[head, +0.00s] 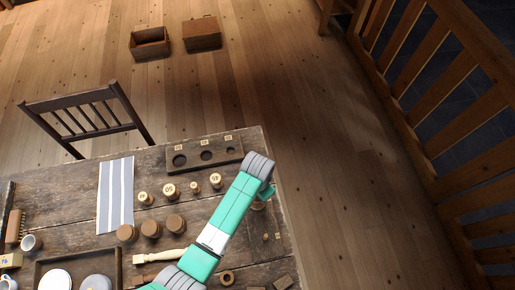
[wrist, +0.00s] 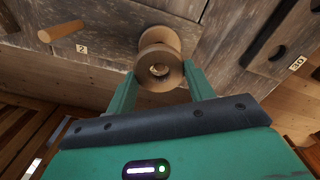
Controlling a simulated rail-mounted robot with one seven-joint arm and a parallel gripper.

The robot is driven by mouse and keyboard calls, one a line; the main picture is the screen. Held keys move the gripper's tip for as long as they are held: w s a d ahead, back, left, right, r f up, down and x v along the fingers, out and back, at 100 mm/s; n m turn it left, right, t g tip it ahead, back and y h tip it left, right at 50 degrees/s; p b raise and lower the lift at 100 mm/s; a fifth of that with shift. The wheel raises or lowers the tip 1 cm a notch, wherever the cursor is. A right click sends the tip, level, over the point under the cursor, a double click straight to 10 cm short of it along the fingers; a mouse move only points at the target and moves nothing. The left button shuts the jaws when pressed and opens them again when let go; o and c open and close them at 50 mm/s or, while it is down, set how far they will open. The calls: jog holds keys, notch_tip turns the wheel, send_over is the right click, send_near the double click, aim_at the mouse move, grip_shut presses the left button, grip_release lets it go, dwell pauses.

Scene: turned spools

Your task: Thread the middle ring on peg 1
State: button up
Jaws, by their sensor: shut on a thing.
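My gripper (wrist: 160,80) is shut on a pale turned wooden ring (wrist: 147,70), shaped like a spool with flanges and a centre hole facing the wrist camera. The ring is between the two green fingers. I cannot tell whether a peg is inside it. A wooden peg (wrist: 62,31) beside a label "2" sticks out of dark wood to its left, apart from the ring. No label "1" is readable. In the head view my arm covers most of the gripper and the held ring. A loose ring (head: 227,278) lies near the table's front.
A board with round holes (head: 190,160) and number labels lies at the table's back; it also shows in the wrist view (wrist: 262,58). Several knobbed pieces and brown cylinders (head: 151,229) stand left of my arm. A tray (head: 50,260) with plates is front left.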

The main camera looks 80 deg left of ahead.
jog(key=shift+f+b, duration=0.3)
jog(key=shift+f, duration=0.35)
jog(key=shift+f, duration=0.15)
jog(key=shift+f, duration=0.5)
jog(key=o, duration=1.5)
notch_tip(320, 180, up, 10)
jog(key=p, duration=1)
